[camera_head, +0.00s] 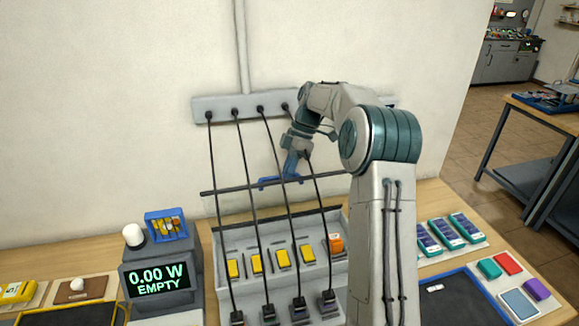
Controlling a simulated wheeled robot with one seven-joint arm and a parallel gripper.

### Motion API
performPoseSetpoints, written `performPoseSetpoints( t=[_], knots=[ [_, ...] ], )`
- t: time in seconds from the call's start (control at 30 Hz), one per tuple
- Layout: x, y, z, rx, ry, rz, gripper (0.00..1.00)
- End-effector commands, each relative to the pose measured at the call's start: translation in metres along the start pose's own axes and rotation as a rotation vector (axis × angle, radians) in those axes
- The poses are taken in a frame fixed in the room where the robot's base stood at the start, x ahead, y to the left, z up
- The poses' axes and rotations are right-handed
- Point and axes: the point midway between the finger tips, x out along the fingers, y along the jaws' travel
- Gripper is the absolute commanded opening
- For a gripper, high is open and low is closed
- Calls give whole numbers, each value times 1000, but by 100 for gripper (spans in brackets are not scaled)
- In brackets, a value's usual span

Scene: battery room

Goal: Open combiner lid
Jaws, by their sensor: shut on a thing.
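The combiner (232,249) is a pale grey open-topped box on the bench, with a row of yellow switches and one orange part inside. Its lid (228,190) shows as a thin dark bar, nearly edge-on, raised above the box's back edge. My gripper (281,181), with blue fingers, is shut on the lid at about the middle of that bar. The exact grip spot is small and hard to make out. My arm hides the box's right end and part of the lid's right end.
Several black cables (249,180) run from a grey wall strip (222,108) down past the lid to plugs at the box's front. A dark tray (450,302) and teal-edged blocks (447,234) lie right.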

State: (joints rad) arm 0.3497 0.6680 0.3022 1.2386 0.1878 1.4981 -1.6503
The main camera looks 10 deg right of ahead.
Motion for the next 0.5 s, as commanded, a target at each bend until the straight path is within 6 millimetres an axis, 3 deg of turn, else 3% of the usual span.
performPoseSetpoints(
  t=[0.5],
  knots=[
    [1, 35, 1, 72, 2, -177, 0]
  ],
)
